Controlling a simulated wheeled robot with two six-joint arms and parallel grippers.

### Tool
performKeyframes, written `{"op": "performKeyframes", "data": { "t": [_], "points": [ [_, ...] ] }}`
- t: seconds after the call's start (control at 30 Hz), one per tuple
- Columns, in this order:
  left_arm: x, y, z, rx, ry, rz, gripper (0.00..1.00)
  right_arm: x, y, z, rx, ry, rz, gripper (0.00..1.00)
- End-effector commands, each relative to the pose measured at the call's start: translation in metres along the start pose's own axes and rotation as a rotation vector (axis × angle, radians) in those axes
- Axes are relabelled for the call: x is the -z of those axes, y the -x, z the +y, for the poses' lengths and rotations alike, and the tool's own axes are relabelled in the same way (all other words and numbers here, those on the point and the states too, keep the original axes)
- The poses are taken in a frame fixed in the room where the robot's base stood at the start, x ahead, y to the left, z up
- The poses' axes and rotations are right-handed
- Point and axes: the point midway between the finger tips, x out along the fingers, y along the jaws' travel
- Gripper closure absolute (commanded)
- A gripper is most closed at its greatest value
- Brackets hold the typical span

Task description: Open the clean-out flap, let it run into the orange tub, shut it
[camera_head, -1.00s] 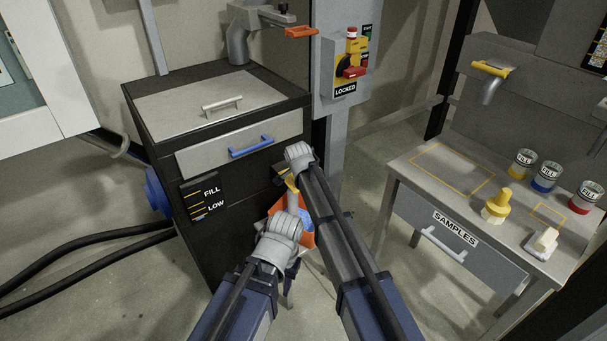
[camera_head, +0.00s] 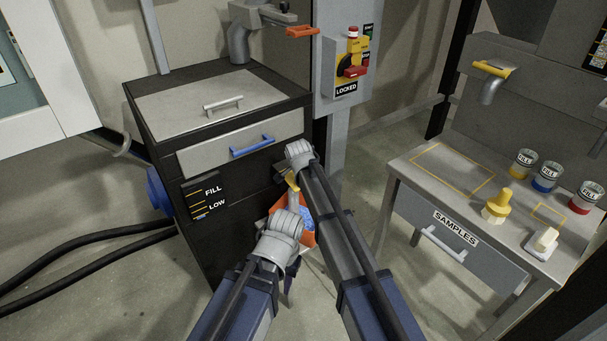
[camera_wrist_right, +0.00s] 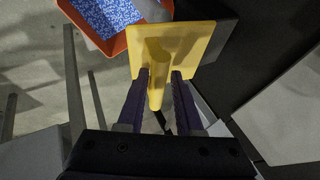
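The yellow clean-out flap (camera_wrist_right: 198,50) fills the upper middle of the right wrist view, by a dark housing; I cannot tell how far it stands open. Its handle (camera_wrist_right: 158,80) lies between the two purple fingers of my right gripper (camera_wrist_right: 160,88), which look closed on it. In the head view the flap (camera_head: 292,181) is a thin yellow strip beside my right gripper (camera_head: 299,152). The orange tub (camera_head: 309,238), also in the right wrist view (camera_wrist_right: 118,44), holds blue granules (camera_wrist_right: 107,14). My left gripper (camera_head: 285,222) is in front of the tub; its fingers are hidden.
The black machine (camera_head: 190,240) has a drawer with a blue handle (camera_head: 252,147) and a FILL/LOW gauge (camera_head: 206,198). A LOCKED switch box (camera_head: 346,75) stands behind. A samples table (camera_head: 400,163) with pots is at right. Black hoses (camera_head: 85,238) cross the floor at left.

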Motion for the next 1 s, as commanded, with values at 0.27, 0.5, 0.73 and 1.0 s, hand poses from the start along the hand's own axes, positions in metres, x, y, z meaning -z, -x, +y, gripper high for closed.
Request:
{"op": "performKeyframes", "data": {
  "t": [0.27,0.5,0.73,1.0],
  "points": [
    [-0.001,0.009,-0.001,0.000,0.000,0.000,0.65,0.001,0.010,0.000,-0.002,0.000,-0.001,0.66],
    [-0.002,0.034,-0.003,0.000,0.000,0.000,0.65,0.001,0.041,-0.001,-0.001,0.001,-0.001,0.66],
    [-0.004,0.060,-0.006,0.000,0.000,0.000,0.65,0.001,0.072,-0.001,0.000,0.000,-0.001,0.66],
    [-0.004,0.063,-0.006,0.000,0.000,0.000,0.65,0.000,0.078,0.000,0.000,0.000,0.000,0.66]
  ]
}}
